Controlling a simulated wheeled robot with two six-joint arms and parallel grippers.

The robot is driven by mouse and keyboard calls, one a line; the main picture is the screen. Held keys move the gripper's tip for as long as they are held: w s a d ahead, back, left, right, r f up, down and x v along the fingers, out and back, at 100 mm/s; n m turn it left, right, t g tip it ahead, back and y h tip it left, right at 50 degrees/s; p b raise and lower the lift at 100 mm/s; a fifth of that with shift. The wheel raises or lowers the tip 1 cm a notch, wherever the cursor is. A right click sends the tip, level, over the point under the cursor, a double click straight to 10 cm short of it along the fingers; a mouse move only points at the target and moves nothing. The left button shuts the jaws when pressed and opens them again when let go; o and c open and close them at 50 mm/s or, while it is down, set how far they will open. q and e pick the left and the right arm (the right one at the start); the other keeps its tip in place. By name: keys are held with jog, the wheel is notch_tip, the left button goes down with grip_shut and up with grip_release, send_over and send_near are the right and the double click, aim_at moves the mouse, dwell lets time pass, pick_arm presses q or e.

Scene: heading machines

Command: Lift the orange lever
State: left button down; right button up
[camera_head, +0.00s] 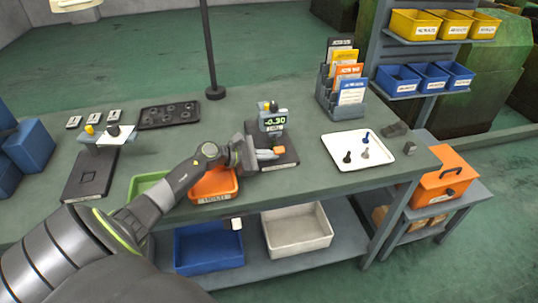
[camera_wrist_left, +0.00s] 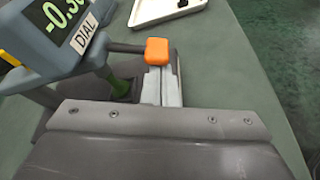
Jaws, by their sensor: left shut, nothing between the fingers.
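The orange lever tip (camera_wrist_left: 157,50) is a block on the end of a dark rod that comes from the dial gauge. In the head view the lever tip (camera_head: 279,150) shows small beside the gauge's dark base. The gauge (camera_head: 273,122) has a green display reading -0.30; it also shows in the left wrist view (camera_wrist_left: 60,25), labelled DIAL. My left gripper (camera_head: 268,154) is shut and empty, right at the lever tip. In the left wrist view its silver fingertips (camera_wrist_left: 161,82) show just below the orange block. I cannot tell whether they touch. My right gripper is out of view.
An orange tray (camera_head: 228,196) and a green tray (camera_head: 140,187) stand under and beside my left arm. A white tray (camera_head: 383,158) with small parts lies to the right. A card rack (camera_head: 340,105) stands behind. The bench (camera_head: 300,183) is clear at its front right.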

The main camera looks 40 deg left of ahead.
pick_arm(q)
jog(key=shift+s+d+r+n, duration=0.1)
jog(key=shift+r+n, duration=0.15)
jog(key=shift+n, duration=0.15)
jog(key=shift+s+d+r+n+g+h, duration=0.15)
jog(key=shift+r+n+g+h, duration=0.4)
jog(key=shift+n, duration=0.25)
jog(key=r+n, duration=0.1)
jog(key=n+g+h+b, duration=0.1)
jog(key=n, duration=0.1)
jog(key=shift+s+d+r, duration=0.1)
jog(key=shift+d+r, duration=0.05)
jog(key=shift+r, duration=0.4)
jog(key=shift+r+p, duration=0.45)
jog(key=shift+r, duration=0.25)
jog(key=shift+r, duration=0.1)
